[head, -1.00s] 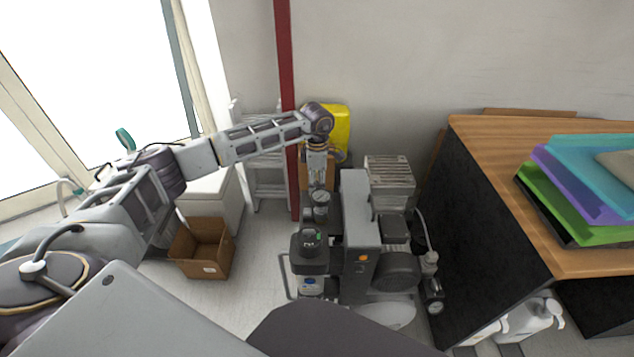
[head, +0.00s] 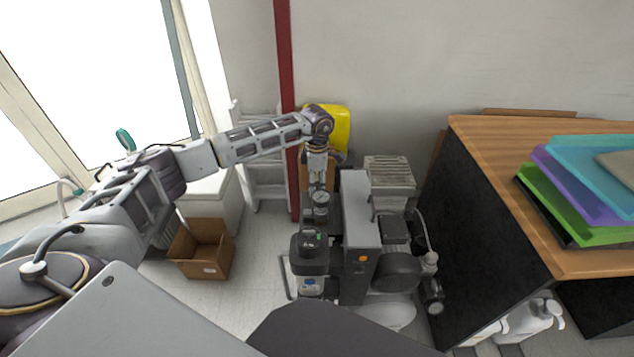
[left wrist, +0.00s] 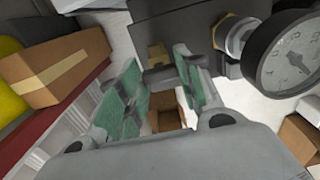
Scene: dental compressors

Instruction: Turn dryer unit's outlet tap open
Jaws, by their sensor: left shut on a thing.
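The compressor set with the dryer unit stands on the floor in the middle of the head view, with a tall grey housing (head: 361,225). My left gripper (head: 318,172) points down at its back left, just above a round gauge (head: 321,198). In the left wrist view the green-padded fingers of the left gripper (left wrist: 160,80) are shut on a small grey piece, apparently the outlet tap's handle (left wrist: 161,76). A brass fitting (left wrist: 157,54) joins it to a dark block (left wrist: 180,35). The fingers partly hide the tap. My right gripper is out of view.
A large pressure gauge (left wrist: 290,55) sits close to the right of the fingers. A wooden-topped desk (head: 490,165) with coloured trays stands on the right. An open cardboard box (head: 203,247) is on the floor at left. A red post (head: 285,60) rises behind my wrist.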

